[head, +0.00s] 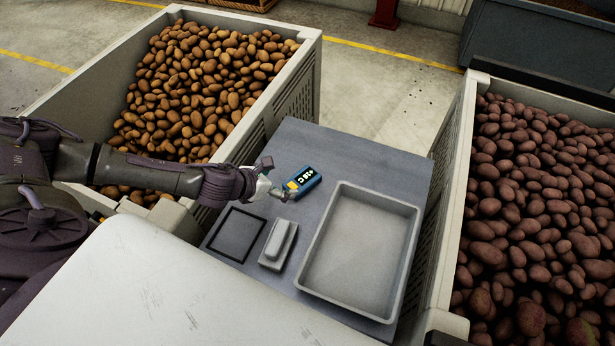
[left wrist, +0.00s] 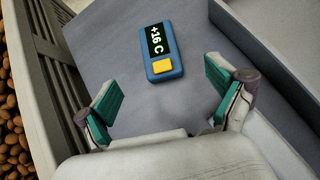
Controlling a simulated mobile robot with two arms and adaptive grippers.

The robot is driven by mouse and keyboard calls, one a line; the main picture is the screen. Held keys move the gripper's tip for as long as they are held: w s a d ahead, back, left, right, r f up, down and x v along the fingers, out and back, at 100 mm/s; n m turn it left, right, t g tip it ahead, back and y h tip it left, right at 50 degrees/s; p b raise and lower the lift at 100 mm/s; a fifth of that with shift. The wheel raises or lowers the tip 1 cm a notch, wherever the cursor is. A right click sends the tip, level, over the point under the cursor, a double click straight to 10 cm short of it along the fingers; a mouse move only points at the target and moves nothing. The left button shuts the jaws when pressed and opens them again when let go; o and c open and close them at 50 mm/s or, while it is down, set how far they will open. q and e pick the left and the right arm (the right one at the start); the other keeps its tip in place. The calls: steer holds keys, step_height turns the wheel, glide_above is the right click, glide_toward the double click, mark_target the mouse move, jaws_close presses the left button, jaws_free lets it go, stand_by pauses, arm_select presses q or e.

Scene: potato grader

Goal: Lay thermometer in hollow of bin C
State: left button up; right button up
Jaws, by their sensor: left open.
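The thermometer (head: 303,182) is a blue handheld device with a dark display and a yellow button. It lies on the grey table, and its display reads +16 C in the left wrist view (left wrist: 162,50). My left gripper (head: 276,180) is open and empty, just left of the thermometer. In the left wrist view my open left gripper (left wrist: 163,88) has its two green-padded fingers apart, with the thermometer ahead of the gap, seemingly not touching. Two bins of potatoes are in view, but I see no letter marking bin C and can make out no hollow. My right gripper is not in view.
The grey table (head: 385,158) holds an empty pale tray (head: 412,215), a small light block (head: 277,243) and a black square outline (head: 236,234). A bin of brown potatoes (head: 306,50) stands left, one of reddish potatoes (head: 462,130) right. The table's back is clear.

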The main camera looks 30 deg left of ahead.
mark_target(302, 179)
arm_select(q)
steer(key=x, duration=0.4)
steer(key=shift+w+d+f, duration=0.2)
steer(key=shift+w+f, duration=0.05)
steer(key=x, duration=0.2)
steer(key=shift+w+f, duration=0.25)
steer(key=shift+w, duration=0.1)
steer(key=x, duration=0.3)
steer(key=shift+w+f+p, duration=0.1)
steer(key=shift+w+p, duration=0.05)
steer(key=shift+p, duration=0.2)
steer(key=shift+w+f, duration=0.15)
steer(key=shift+f, duration=0.05)
steer(key=shift+c, duration=0.5)
steer(key=c, duration=1.1)
steer(key=shift+r, duration=0.1)
steer(key=shift+c, duration=1.3)
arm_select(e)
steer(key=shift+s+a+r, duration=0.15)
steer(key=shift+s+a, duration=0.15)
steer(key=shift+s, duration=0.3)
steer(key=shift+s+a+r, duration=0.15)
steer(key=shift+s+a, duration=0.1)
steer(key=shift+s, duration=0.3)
